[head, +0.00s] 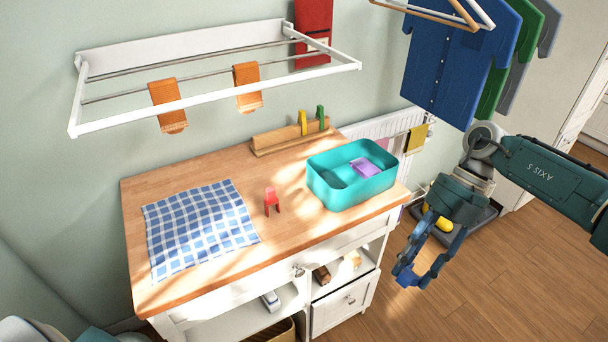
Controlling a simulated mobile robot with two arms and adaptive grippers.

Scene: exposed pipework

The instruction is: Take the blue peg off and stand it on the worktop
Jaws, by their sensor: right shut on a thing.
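The blue peg (408,278) is between the fingertips of my right gripper (411,273), which is shut on it. My right gripper points down, in front of the worktop's right end and clear of it, with floor behind it in the picture. The fingers hide part of the peg. The wooden worktop (185,285) is to the left of the gripper. My left gripper is not in view.
A red peg (271,200) stands on the worktop between a checked cloth (200,228) and a teal basin (345,195). Yellow (303,122) and green (320,117) pegs sit on a wooden rail (275,143) behind. Bare wood lies around the red peg.

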